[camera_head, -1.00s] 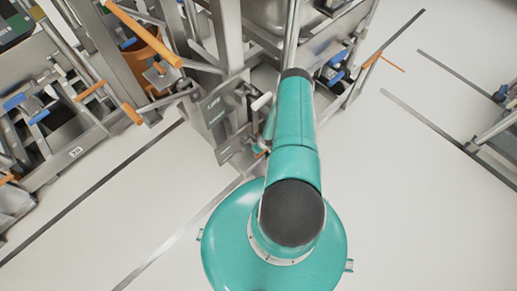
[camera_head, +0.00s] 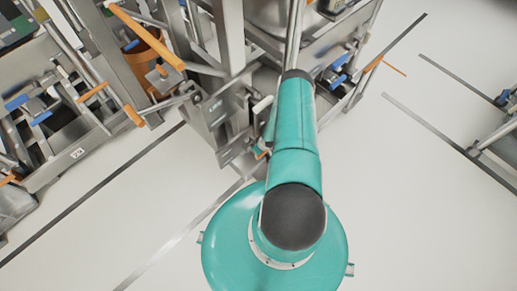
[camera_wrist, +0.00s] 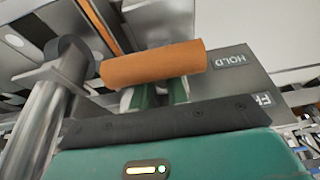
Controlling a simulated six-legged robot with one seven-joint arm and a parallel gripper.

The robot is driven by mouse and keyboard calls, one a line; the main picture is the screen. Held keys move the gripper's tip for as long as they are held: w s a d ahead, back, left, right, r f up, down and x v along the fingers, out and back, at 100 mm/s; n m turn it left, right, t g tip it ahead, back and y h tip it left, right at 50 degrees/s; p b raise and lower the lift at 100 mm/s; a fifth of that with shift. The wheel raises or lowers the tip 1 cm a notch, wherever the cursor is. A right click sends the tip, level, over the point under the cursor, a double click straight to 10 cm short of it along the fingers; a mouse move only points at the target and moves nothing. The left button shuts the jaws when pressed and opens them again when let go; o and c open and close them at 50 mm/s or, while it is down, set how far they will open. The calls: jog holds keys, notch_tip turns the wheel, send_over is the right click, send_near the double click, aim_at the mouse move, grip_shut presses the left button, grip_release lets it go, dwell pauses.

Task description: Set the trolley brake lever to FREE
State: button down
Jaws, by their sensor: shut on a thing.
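An orange cylindrical lever handle (camera_wrist: 150,63) lies nearly level across the upper middle of the wrist view. My gripper (camera_wrist: 160,88) has its green fingers shut on this handle from below; the contact faces are partly hidden by the handle. Lower on the plate is a partly cut-off label starting with FR (camera_wrist: 264,99). In the head view my arm covers most of the gripper and the lever.
A grey metal post (camera_wrist: 40,125) stands left of my gripper in the wrist view. In the head view, metal trolley frames (camera_head: 225,40) with an orange bar (camera_head: 145,37) crowd the top and left. Pale floor (camera_head: 420,200) is open at right.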

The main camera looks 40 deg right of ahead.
jog(key=shift+w+d+r, duration=0.1)
jog(key=shift+w+r, duration=0.1)
jog(key=shift+w, duration=0.35)
dwell(0.4)
jog(key=c, duration=1.5)
grip_release()
jog(key=shift+o, duration=0.7)
jog(key=shift+s+f, duration=0.1)
jog(key=shift+s, duration=0.2)
jog(key=v, duration=1.4)
jog(key=shift+s+f, duration=0.1)
jog(key=shift+f, duration=0.05)
